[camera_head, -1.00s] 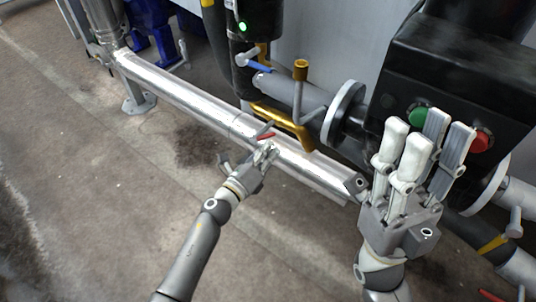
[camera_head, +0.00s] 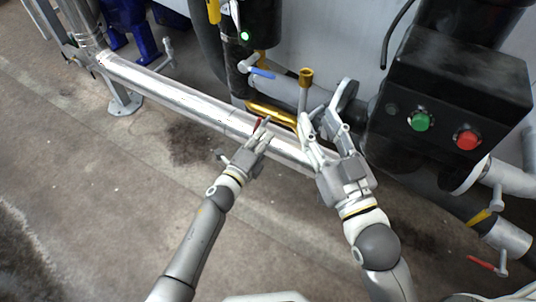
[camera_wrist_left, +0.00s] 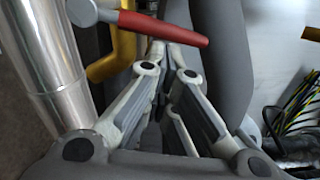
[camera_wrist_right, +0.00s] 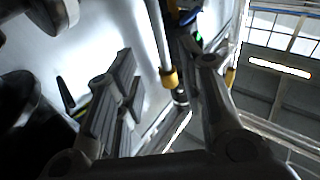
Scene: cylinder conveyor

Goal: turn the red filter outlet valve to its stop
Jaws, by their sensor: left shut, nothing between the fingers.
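A red valve handle (camera_head: 257,124) stands by the silver pipe, just at the fingertips of my left gripper (camera_head: 262,134). In the left wrist view the red handle (camera_wrist_left: 165,28) lies across the top, running from a grey hub at upper left toward the right. My left gripper (camera_wrist_left: 170,62) is shut and empty, with its tips close against the handle's lower side; I cannot tell whether they touch. My right gripper (camera_head: 322,130) is open beside the yellow pipe, right of the left one. The valve body is partly hidden by my left fingers.
The long silver pipe (camera_head: 170,92) runs below the yellow pipe (camera_head: 272,113). A blue-handled valve (camera_head: 262,73) is behind. A black box with a green button (camera_head: 420,122) and a red button (camera_head: 467,139) stands right. Another red handle (camera_head: 481,263) is lower right. The floor at left is clear.

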